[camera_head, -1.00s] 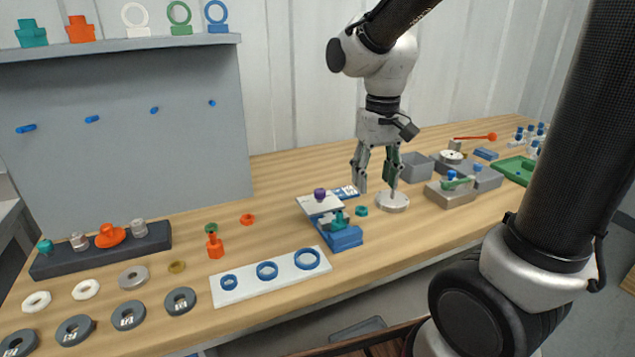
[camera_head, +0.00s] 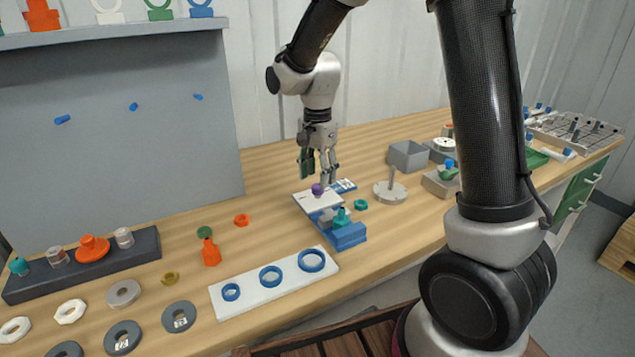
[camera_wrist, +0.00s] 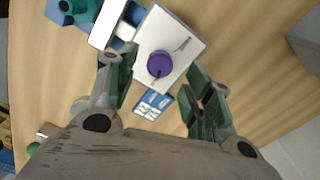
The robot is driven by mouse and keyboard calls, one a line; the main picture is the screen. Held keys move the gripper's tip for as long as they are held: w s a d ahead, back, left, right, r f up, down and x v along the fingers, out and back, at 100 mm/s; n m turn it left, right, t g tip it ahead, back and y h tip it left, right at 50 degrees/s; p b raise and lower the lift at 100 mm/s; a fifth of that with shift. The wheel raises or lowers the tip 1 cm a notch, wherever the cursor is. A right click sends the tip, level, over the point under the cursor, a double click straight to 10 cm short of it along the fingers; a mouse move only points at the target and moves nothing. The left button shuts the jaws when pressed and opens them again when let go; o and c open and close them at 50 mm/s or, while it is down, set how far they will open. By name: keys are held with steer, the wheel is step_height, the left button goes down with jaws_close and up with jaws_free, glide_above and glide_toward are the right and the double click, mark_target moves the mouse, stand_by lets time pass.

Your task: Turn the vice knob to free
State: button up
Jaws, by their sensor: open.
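The vice knob is a purple round knob (camera_head: 317,189) with a dark pointer line, on a white plate (camera_head: 304,203). In the wrist view the purple knob (camera_wrist: 160,65) sits on the white plate (camera_wrist: 190,51), which bears a small dark mark to the knob's upper right. A blue vice block (camera_head: 349,237) with a teal part (camera_head: 341,217) stands in front of the plate. A blue and white label card (camera_head: 343,186) lies behind it. My gripper (camera_head: 321,182) is open and empty above the knob's area. In the wrist view its fingers (camera_wrist: 163,98) are spread, with the knob between and beyond them.
A white board with blue rings (camera_head: 245,301) lies at front left. A grey disc with a post (camera_head: 390,190) and a grey box (camera_head: 407,155) stand to the right. An orange bottle-like part (camera_head: 210,252) stands left.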

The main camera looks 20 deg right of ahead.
mark_target(318, 189)
steer(key=shift+f, duration=1.5)
steer(key=c, duration=1.1)
steer(key=shift+o, duration=0.4)
